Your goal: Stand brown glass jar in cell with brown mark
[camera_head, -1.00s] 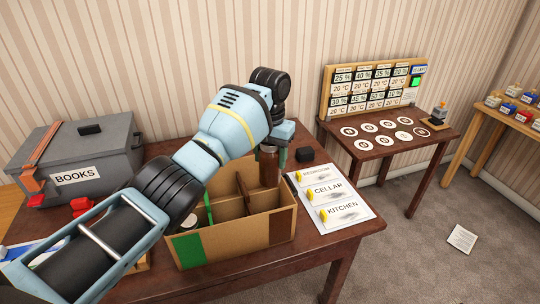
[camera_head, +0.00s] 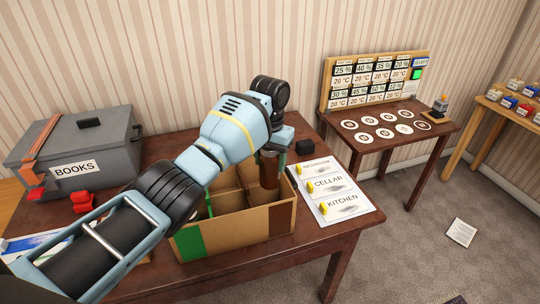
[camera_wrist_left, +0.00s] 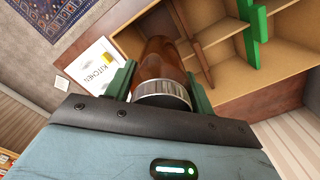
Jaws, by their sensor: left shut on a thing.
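My left gripper (camera_head: 270,152) is shut on the brown glass jar (camera_head: 269,172), gripping it near its metal lid. In the left wrist view the jar (camera_wrist_left: 160,58) points away from the camera between the green fingers (camera_wrist_left: 160,90). The jar hangs roughly upright over the right side of the cardboard box (camera_head: 240,222), which has divider walls. I cannot tell whether its lower end is below the rim. The brown mark (camera_head: 281,217) is on the box's front right. A green mark (camera_head: 189,243) is on its front left. My arm hides part of the cells. My right gripper is not in view.
A card with CELLAR and KITCHEN labels (camera_head: 333,188) lies right of the box. A small black object (camera_head: 304,147) is behind it. A grey BOOKS case (camera_head: 75,150) and a red object (camera_head: 82,201) are at left. A side table (camera_head: 430,140) stands beyond.

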